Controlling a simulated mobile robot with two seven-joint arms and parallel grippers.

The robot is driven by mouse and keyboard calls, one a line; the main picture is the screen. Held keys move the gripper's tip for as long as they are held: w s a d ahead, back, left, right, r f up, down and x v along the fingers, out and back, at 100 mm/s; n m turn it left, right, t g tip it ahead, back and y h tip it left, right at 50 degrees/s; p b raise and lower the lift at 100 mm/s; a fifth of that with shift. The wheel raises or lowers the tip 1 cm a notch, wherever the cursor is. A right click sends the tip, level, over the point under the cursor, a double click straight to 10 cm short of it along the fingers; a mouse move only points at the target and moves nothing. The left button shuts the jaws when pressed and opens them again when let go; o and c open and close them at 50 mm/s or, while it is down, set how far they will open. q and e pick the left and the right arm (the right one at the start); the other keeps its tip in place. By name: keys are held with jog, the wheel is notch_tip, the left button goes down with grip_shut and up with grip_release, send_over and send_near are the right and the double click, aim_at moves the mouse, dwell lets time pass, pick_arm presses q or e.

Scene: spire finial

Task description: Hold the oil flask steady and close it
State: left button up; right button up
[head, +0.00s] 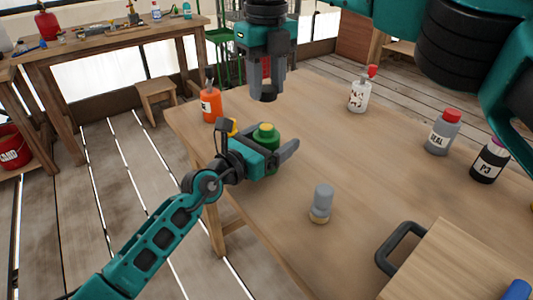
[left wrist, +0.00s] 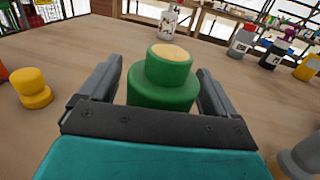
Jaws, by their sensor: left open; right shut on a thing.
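A green flask (head: 266,134) with a wide body and narrower neck stands upright on the table. In the left wrist view the flask (left wrist: 163,84) has a flat tan top and shows no separate cap. My left gripper (head: 262,148) is open around it, with one finger on each side and gaps showing. My right gripper (head: 266,88) points down above and behind the flask. It is shut on a small dark piece (head: 267,95), whose shape is partly hidden by the fingers. I cannot tell for certain that this piece is a cap.
A yellow knob-like piece (left wrist: 33,88) stands left of the flask. A grey piece with a tan base (head: 322,202) stands nearer. An orange bottle (head: 211,105), white bottle (head: 359,95), grey bottle (head: 441,135) and black bottle (head: 488,162) stand around.

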aim_at(267, 127)
pick_arm(q)
jog(key=shift+c, duration=0.3)
jog(key=c, duration=1.5)
pick_arm(e)
jog(key=shift+f, duration=2.5)
jog(key=shift+f, duration=0.9)
jog(key=shift+f, duration=0.55)
